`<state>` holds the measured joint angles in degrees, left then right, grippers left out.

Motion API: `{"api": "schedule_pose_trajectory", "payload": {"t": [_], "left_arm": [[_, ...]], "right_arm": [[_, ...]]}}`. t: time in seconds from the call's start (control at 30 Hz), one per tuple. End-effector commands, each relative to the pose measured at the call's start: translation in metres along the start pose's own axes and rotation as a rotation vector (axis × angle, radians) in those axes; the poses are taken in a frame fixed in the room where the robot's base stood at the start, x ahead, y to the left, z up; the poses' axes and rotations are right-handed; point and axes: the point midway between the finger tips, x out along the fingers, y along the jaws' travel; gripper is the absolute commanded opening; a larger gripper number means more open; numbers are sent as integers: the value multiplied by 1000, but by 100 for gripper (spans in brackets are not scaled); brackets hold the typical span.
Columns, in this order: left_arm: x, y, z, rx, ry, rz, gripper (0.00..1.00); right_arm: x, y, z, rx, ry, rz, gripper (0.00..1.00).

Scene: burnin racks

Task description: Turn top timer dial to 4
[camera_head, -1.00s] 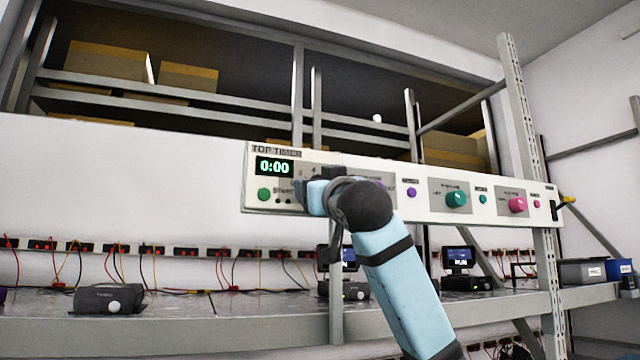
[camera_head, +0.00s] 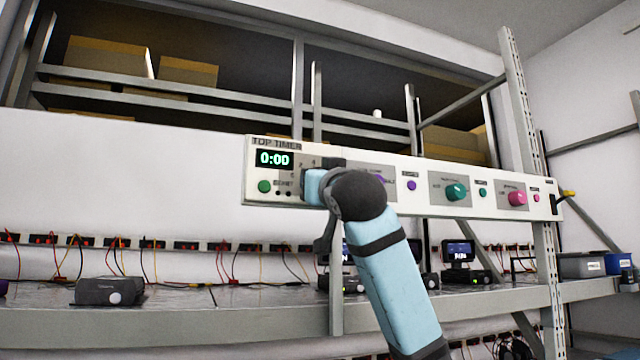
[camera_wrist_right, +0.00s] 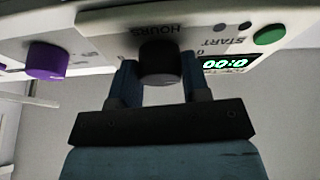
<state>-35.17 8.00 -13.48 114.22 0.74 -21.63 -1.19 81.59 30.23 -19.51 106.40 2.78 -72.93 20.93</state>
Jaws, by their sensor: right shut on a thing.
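The top timer panel (camera_head: 249,190) is a white box labelled TOP TIMER. Its green display (camera_head: 274,158) reads 0:00, with a green start button (camera_head: 264,186) below. The dark timer dial (camera_wrist_right: 160,66), labelled HOURS, shows upside down in the right wrist view. My right gripper (camera_wrist_right: 160,80) is shut on the dial, one finger on each side. In the head view my right gripper (camera_head: 313,187) and wrist cover the dial and part of its scale, so its setting cannot be read. My left gripper is not in view.
The panel continues right with a purple knob (camera_wrist_right: 47,61), a teal knob (camera_head: 456,192) and a pink knob (camera_head: 517,198). A metal shelf (camera_head: 240,318) below carries several dark devices and wires. Boxes (camera_head: 108,64) sit on racks behind.

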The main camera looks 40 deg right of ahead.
Motion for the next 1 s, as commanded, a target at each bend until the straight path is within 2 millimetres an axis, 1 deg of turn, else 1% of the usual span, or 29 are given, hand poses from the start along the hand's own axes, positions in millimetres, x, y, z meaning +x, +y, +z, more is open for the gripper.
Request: {"api": "schedule_pose_trajectory", "payload": {"t": [0.03,0.2,0.5,0.73,1.0], "left_arm": [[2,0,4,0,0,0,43],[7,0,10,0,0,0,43],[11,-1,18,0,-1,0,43],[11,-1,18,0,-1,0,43],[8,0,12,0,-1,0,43]], "right_arm": [[-1,-2,2,33,-2,10,19],[-1,-4,2,166,-8,62,19],[0,-5,1,431,-22,170,19],[1,-7,-2,633,-31,252,19],[2,-7,-4,862,-43,347,19]]}}
